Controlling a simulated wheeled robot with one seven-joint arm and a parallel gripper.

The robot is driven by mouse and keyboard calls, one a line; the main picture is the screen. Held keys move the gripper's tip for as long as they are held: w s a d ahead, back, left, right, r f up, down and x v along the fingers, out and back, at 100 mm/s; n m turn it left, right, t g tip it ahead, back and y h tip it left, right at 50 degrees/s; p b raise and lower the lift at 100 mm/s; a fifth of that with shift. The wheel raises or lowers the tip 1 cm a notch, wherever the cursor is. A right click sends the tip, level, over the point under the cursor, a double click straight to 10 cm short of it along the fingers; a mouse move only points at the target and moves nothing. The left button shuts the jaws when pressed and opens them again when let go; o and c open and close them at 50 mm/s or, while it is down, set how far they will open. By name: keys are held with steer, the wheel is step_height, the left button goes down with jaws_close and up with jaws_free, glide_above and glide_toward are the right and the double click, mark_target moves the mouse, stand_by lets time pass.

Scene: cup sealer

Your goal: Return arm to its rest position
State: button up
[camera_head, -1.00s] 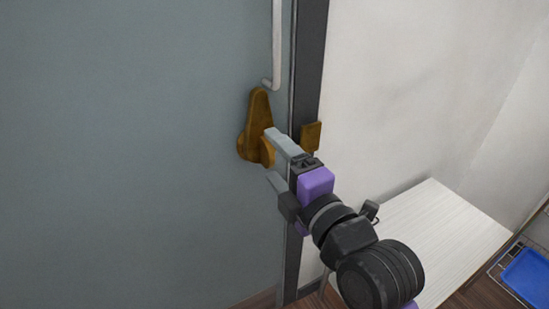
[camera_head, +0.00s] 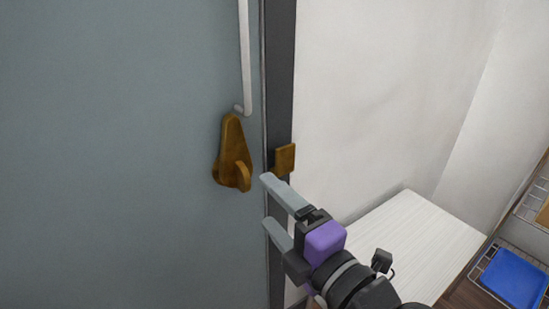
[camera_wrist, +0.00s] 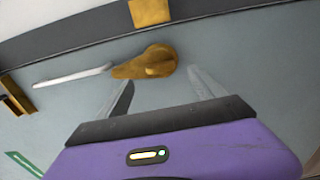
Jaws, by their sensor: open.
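My gripper (camera_head: 268,206) is purple and black with two grey fingers. It is open and empty, just right of and below the brass door latch (camera_head: 231,155), with a gap between them. The latch is fixed on the grey door (camera_head: 120,160) near its right edge. The wrist view shows my gripper (camera_wrist: 160,95) with its fingers spread and the latch (camera_wrist: 148,64) beyond them, near the picture's middle. My arm runs off the bottom of the head view.
A brass plate (camera_head: 284,160) sits on the dark door frame (camera_head: 279,70). A white handle bar (camera_head: 245,55) hangs above the latch. A white slatted surface (camera_head: 425,245) and a blue tray (camera_head: 514,277) in a wire rack stand at right. A white wall (camera_head: 380,90) is behind.

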steer(key=d+r+m+t+h, duration=0.2)
steer(key=d+r+m+t, duration=0.3)
steer(key=m, duration=0.6)
steer(key=s+d+f+m+h, duration=0.5)
steer(key=s+d+f+m, duration=0.3)
steer(key=f+m, duration=0.15)
steer(key=s+d+f+m+g+h, duration=0.1)
steer(key=s+d+f+m+g, duration=0.1)
steer(key=s+f, duration=0.5)
steer(key=s+d+f+m+g+h, duration=0.1)
steer(key=s+d+f, duration=0.2)
steer(key=s, duration=0.8)
steer(key=s+d+f+m+g+h, duration=0.1)
steer(key=s+d+f+m+g, duration=0.1)
steer(key=s+f, duration=0.45)
step_height(320, 180, up, 25)
steer(key=s+p, duration=0.1)
steer(key=p, duration=2.2)
steer(key=shift+s+p, duration=0.15)
steer(key=shift+p, duration=0.25)
steer(key=shift+d+n, duration=0.1)
steer(key=shift+n, duration=0.15)
